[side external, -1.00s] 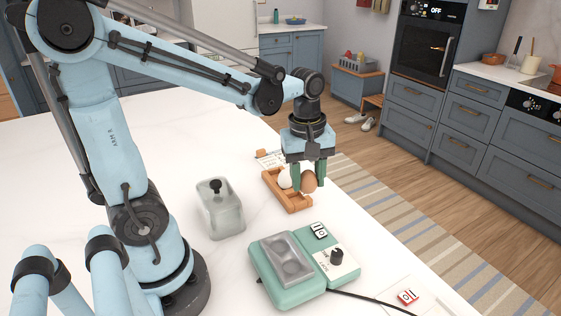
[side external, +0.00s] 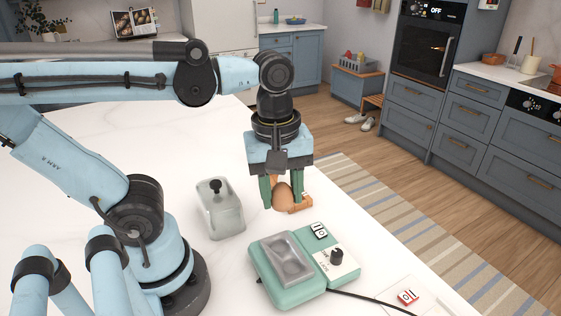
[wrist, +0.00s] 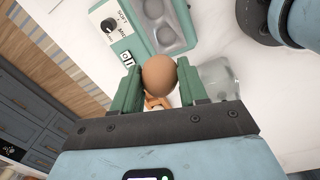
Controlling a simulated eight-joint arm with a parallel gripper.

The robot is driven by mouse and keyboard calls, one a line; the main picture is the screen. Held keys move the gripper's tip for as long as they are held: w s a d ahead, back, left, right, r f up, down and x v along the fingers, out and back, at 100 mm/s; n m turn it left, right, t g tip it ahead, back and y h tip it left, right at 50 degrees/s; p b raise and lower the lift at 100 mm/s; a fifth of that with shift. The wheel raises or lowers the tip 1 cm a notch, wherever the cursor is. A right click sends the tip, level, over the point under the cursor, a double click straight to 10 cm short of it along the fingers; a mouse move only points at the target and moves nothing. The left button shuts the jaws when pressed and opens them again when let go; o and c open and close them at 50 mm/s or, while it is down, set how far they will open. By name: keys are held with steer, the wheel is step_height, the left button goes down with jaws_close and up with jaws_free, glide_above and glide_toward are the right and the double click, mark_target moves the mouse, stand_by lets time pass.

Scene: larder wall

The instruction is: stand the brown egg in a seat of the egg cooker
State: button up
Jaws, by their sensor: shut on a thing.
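My gripper (side external: 282,196) is shut on the brown egg (side external: 283,198), holding it between its two green fingers. The egg also shows in the wrist view (wrist: 160,75) between the fingers. The egg cooker (side external: 262,285) is mint green and sits on the white counter, in front of my gripper in the side view. Its grey metal tray (side external: 287,257) has two round hollow seats, and both look empty. In the wrist view, the tray (wrist: 172,22) lies just beyond the egg. The egg looks held above the counter, apart from the cooker.
A wooden egg holder (side external: 300,204) is partly hidden behind my gripper. A clear lid with a black knob (side external: 221,208) stands left of the cooker. The counter's edge drops off at right.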

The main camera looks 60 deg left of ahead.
steer(key=shift+s+f, duration=0.1)
steer(key=shift+s, duration=0.2)
glide_above(280, 251)
steer(key=shift+s+a+f, duration=0.1)
steer(key=shift+f, duration=4.6)
steer(key=o, duration=0.9)
steer(key=shift+r, duration=0.15)
